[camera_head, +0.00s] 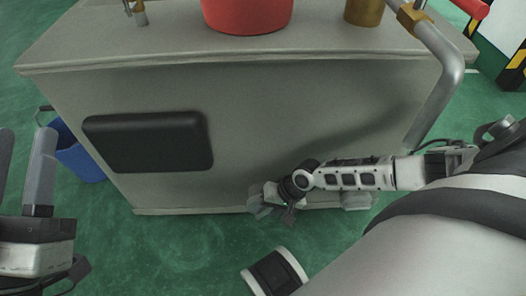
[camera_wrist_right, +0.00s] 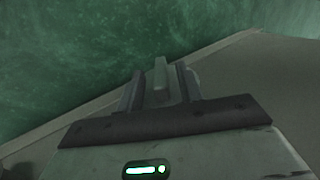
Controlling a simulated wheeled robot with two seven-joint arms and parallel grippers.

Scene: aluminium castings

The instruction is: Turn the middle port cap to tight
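No port cap shows clearly in either view. My right gripper (camera_head: 268,199) is low at the front bottom edge of the grey cabinet (camera_head: 290,110), small and partly hidden by its own wrist. In the right wrist view my right gripper (camera_wrist_right: 160,88) has its two fingers either side of a narrow grey upright piece (camera_wrist_right: 161,76). I cannot tell whether this piece is part of a cap or whether the fingers press on it. My left gripper (camera_head: 25,170) is at the left edge of the head view, fingers apart and empty, away from the cabinet.
A black panel (camera_head: 148,141) is on the cabinet front. A red round container (camera_head: 247,14) and a brass cylinder (camera_head: 363,11) stand on top. A grey pipe (camera_head: 447,75) runs down the right side. A blue bin (camera_head: 78,155) stands behind at left. Green floor lies in front.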

